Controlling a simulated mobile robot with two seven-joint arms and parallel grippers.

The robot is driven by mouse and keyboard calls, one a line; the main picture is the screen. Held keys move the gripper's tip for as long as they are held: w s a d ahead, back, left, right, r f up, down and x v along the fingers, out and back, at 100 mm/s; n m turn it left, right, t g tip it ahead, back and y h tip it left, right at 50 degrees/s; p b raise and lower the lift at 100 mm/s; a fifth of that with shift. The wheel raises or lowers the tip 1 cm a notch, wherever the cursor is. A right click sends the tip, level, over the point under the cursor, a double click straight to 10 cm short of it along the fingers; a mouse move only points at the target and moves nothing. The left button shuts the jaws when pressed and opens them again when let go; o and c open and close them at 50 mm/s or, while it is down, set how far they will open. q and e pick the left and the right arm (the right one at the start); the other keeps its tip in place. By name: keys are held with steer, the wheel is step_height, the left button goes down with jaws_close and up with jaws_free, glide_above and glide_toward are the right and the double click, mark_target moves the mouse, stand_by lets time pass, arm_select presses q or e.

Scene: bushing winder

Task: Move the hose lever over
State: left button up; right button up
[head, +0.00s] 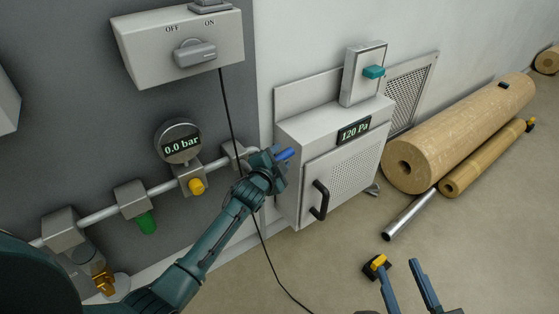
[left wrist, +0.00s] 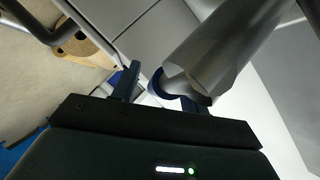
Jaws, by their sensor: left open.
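A bright blue handle (head: 286,154), which looks like the hose lever, shows at the right end of the wall pipe, just beyond my left gripper (head: 274,168). The grey block (head: 232,154) at that pipe end is partly hidden by my gripper. In the left wrist view my left gripper (left wrist: 160,92) is open. A dark blue curved part (left wrist: 158,84) shows between its fingers, beside a grey pipe-like piece (left wrist: 225,45). I cannot tell whether the fingers touch it. My right gripper (head: 405,283) is open and empty above the floor, low on the right.
A grey cabinet (head: 300,135) with a black handle (head: 319,200) and a "120 Pa" display stands right of my left gripper. A thin black cable (head: 228,110) hangs close to it. Large rolls (head: 460,135) and a metal tube (head: 408,215) lie on the floor at right.

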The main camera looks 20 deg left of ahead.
arm_select(q)
jaws_close()
stand_by(0.4)
